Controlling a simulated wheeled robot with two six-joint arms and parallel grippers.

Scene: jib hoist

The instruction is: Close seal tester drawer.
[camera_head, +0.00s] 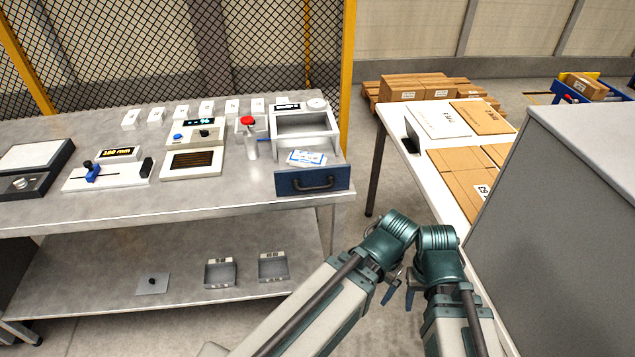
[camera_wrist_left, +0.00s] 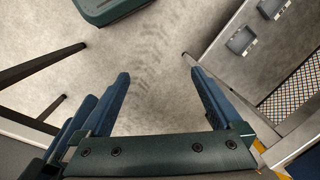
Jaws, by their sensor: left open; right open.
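The seal tester (camera_head: 304,126) is a pale box at the right end of the steel bench. Its drawer (camera_head: 290,183) is pulled out toward me and has a dark blue front with a black bar handle (camera_head: 316,183). A white and blue labelled packet (camera_head: 306,157) lies in the open drawer. My right gripper (camera_head: 399,297) is low in front of the bench, right of the drawer and well apart from it, partly hidden by my arm links.
The steel bench (camera_head: 230,202) also carries a sealer, a slider device, a red-topped bottle (camera_head: 249,137) and small white boxes. Its lower shelf (camera_head: 200,245) holds small trays. A white table (camera_head: 400,135) with cartons stands right, beside a large grey cabinet (camera_head: 560,220).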

